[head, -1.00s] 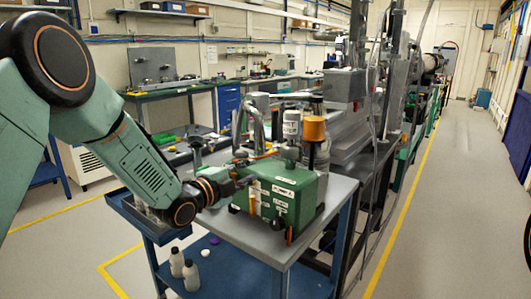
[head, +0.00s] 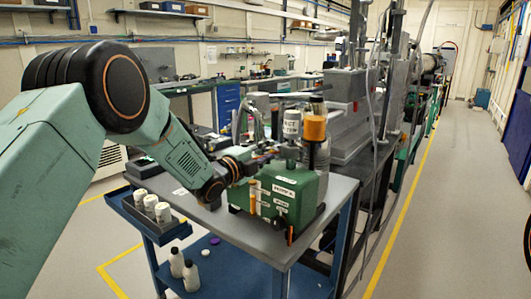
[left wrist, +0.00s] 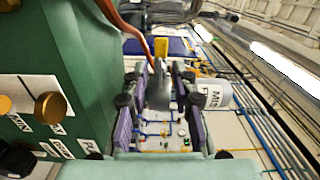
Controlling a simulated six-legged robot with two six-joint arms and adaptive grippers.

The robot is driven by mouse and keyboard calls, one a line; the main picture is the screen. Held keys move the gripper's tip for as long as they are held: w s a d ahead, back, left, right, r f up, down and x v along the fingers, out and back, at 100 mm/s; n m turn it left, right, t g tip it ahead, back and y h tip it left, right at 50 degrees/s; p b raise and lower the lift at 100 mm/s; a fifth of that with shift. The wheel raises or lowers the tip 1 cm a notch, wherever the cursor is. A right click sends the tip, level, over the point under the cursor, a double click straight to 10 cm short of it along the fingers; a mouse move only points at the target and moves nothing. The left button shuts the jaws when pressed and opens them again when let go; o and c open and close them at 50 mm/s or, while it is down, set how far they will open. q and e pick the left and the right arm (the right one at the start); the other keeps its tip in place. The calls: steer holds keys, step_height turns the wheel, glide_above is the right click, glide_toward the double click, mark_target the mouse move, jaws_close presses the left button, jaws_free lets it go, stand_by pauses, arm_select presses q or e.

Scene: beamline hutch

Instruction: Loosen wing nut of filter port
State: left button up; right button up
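The green pump box (head: 290,195) with white labels stands on the cart. A white filter canister (head: 291,124) rises behind its top and also shows in the left wrist view (left wrist: 210,93), lettered "Mist". My left gripper (head: 250,165) is beside the upper left end of the pump. In the left wrist view its two purple-padded fingers (left wrist: 160,112) are apart. A dark grey metal part (left wrist: 159,86) shows between them; I cannot tell whether it is the wing nut or whether it is touched. No wing nut is clearly visible in the head view. My right gripper is out of view.
The grey cart top (head: 250,233) has bare room in front of the pump. A blue side tray (head: 150,226) holds white containers. An amber canister (head: 315,130) stands behind the pump. A reddish hose (left wrist: 130,28) passes close above the fingers in the wrist view.

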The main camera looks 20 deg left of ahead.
arm_select(q)
steer(key=shift+d, duration=0.4)
steer(key=shift+r, duration=0.1)
steer(key=shift+c, duration=0.8)
steer(key=shift+a, duration=0.3)
jaws_close()
steer(key=shift+d, duration=0.15)
